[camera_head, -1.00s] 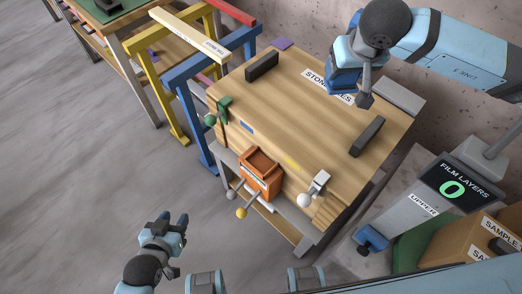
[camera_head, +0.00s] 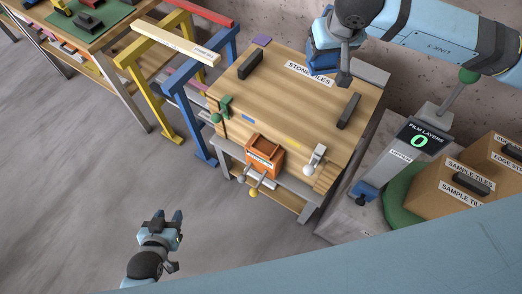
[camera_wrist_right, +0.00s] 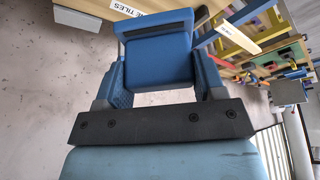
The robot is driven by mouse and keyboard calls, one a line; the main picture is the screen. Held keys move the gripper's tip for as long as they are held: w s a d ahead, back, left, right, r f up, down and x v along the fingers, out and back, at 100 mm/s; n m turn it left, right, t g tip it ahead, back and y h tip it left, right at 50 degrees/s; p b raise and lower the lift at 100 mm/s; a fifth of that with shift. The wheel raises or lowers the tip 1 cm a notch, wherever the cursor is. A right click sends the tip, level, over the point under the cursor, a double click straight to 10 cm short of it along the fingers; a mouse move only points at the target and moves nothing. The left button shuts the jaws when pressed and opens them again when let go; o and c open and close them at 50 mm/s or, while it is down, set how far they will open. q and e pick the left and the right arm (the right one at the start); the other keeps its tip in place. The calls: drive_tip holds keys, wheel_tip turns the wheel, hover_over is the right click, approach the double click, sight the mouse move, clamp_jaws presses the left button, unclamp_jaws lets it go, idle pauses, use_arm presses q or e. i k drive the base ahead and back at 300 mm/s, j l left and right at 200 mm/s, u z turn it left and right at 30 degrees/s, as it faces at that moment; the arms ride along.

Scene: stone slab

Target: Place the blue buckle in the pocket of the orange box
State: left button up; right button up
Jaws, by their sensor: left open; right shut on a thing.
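My right gripper (camera_head: 326,60) is shut on a blue, block-like piece, the blue buckle (camera_head: 320,62). It is held near the far edge of the workbench, beside the "STONE TILES" label. In the right wrist view the buckle (camera_wrist_right: 160,58) sits between the two fingers of the gripper (camera_wrist_right: 160,85). The orange box (camera_head: 254,160), open at the top, is at the bench's near edge, well apart from the buckle; its pocket cannot be made out clearly. My left gripper (camera_head: 172,222) is open and empty over the floor, left of and nearer than the box.
The wooden workbench (camera_head: 290,105) carries dark bars (camera_head: 249,65), a green clamp (camera_head: 224,106) and a white-knobbed clamp (camera_head: 314,160). Blue and yellow trestles (camera_head: 183,92) stand left. A film-layer display stand (camera_head: 405,150) and cardboard sample boxes (camera_head: 470,180) stand right. The middle of the benchtop is clear.

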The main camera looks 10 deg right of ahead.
sight(265, 148)
drive_tip(key=j+z, duration=0.15)
drive_tip(key=j, duration=0.3)
drive_tip(key=k+j+z, duration=0.15)
drive_tip(key=j, duration=0.25)
drive_tip(key=i+j+z, duration=0.15)
drive_tip(key=j, duration=0.3)
drive_tip(key=j+z, duration=0.15)
drive_tip(key=j, duration=0.3)
drive_tip(key=i+j+z, duration=0.15)
drive_tip(key=j, duration=0.2)
drive_tip(key=i+j+z, duration=0.15)
drive_tip(key=j, duration=0.25)
drive_tip(key=i+j+z, duration=0.1)
drive_tip(key=j, duration=0.3)
